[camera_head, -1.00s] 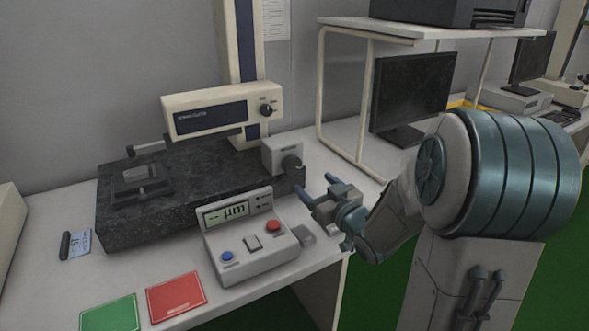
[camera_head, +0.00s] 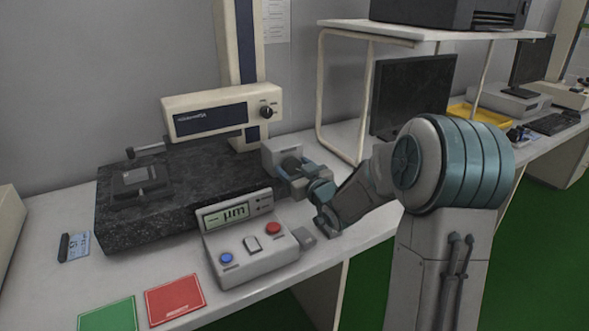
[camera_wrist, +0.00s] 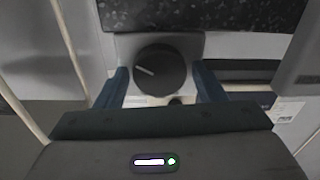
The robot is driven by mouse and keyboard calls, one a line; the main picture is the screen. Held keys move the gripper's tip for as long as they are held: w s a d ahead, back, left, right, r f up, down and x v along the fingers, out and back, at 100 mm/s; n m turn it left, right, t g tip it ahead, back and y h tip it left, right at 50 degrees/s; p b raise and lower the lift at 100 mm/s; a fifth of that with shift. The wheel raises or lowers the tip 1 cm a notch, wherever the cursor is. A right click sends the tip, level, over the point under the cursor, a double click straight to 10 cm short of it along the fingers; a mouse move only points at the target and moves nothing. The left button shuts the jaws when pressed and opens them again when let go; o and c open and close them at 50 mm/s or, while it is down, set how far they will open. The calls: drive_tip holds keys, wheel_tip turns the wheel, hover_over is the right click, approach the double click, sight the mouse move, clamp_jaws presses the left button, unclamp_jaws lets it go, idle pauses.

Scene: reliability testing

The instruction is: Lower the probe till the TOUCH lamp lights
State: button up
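The probe (camera_head: 146,152) is a thin arm reaching left from under the cream drive unit (camera_head: 222,112), over a small dark block (camera_head: 140,180) on the granite slab. I cannot tell whether its tip touches the block. A grey box (camera_head: 283,151) with a black knob stands at the slab's right end. My gripper (camera_head: 298,170) is at this knob. In the wrist view, the open fingers of my gripper (camera_wrist: 160,78) stand either side of the black knob (camera_wrist: 160,72), with gaps at both sides. I cannot make out a lit TOUCH lamp.
A control box (camera_head: 250,250) with a µm display, a blue and a red button stands in front of the slab (camera_head: 140,224). Red (camera_head: 174,299) and green (camera_head: 107,314) cards lie at the front edge. A monitor (camera_head: 412,97) stands behind my arm.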

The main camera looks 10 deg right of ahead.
drive_tip(key=c, duration=0.7)
drive_tip(key=m+p, duration=0.1)
drive_tip(key=m, duration=0.3)
drive_tip(key=shift+p, duration=0.4)
drive_tip(key=m+p, duration=0.2)
drive_tip(key=m, duration=0.2)
drive_tip(key=shift+d+m, duration=0.15)
drive_tip(key=shift+m, duration=0.15)
drive_tip(key=m+p, duration=0.3)
drive_tip(key=m, duration=0.3)
drive_tip(key=shift+p, duration=0.35)
drive_tip(key=m+p, duration=0.1)
drive_tip(key=m, duration=0.2)
drive_tip(key=m+p, duration=0.1)
drive_tip(key=m, duration=0.1)
drive_tip(key=shift+f+p, duration=0.25)
drive_tip(key=shift+p, duration=0.05)
